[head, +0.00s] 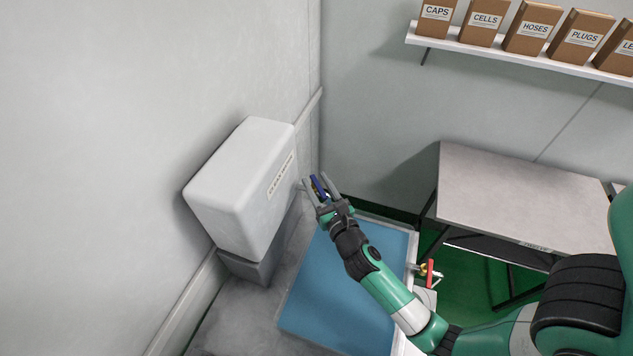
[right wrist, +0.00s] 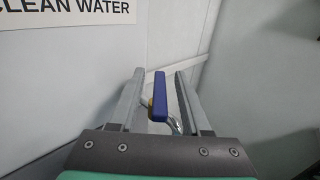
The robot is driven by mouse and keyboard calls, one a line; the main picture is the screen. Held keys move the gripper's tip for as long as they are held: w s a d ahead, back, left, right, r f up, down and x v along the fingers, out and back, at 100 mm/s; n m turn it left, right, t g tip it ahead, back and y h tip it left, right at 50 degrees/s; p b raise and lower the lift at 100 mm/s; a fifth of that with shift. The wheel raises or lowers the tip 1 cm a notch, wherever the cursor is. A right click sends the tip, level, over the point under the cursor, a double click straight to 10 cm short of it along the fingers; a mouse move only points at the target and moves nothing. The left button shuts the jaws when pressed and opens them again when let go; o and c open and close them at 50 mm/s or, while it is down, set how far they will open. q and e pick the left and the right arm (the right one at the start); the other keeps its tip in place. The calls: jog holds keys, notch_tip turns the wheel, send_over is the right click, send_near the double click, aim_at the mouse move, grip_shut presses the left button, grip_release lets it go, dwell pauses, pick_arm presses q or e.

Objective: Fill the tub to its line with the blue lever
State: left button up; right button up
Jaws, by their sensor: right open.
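The blue lever (head: 318,186) is on a tap beside the white tank (head: 240,185). In the right wrist view the blue lever (right wrist: 160,98) stands upright, with curved metal pipe (right wrist: 176,125) behind it. My right gripper (head: 316,181) is open, its fingers on either side of the lever. The right wrist view shows the same gripper (right wrist: 160,74) with gaps between lever and fingers. Below the tap is what looks like the tub, with a pale rim (head: 411,250) and a flat blue surface (head: 340,290). I cannot make out its line. My left gripper is not in view.
A red-handled valve (head: 429,269) sits at the tub's right side, close to my right arm. A grey table (head: 520,195) stands at the right. A wall shelf (head: 500,50) holds several labelled boxes. The wall is close behind the tank.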

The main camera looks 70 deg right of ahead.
jog(key=shift+w+d, duration=0.15)
grip_shut()
dwell(1.4)
